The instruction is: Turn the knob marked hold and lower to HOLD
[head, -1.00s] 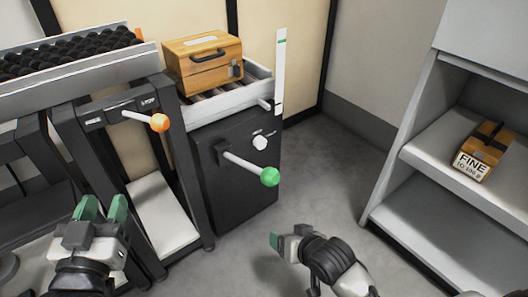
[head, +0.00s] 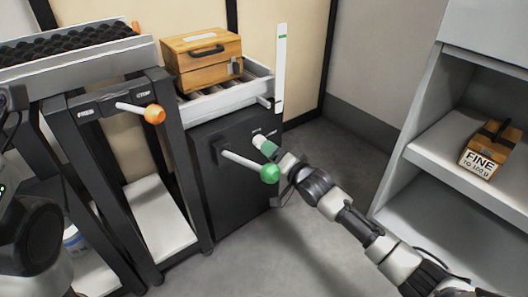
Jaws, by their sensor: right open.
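The small white knob (head: 258,139) is on the front of the dark cabinet (head: 232,185), with tiny white lettering beside it that is too small to read. My right gripper (head: 268,149) comes in from the lower right, its green fingertips right at the knob and partly covering it. It is open; I cannot tell whether the fingers touch the knob. My left gripper is not in view; only dark parts of my left arm show at the left edge.
A lever with a green ball (head: 270,173) sticks out just below my right gripper. A lever with an orange ball (head: 154,114) is on the frame to the left. A wooden case (head: 202,61) sits on the rollers above. A box marked FINE (head: 486,155) stands on the right shelf.

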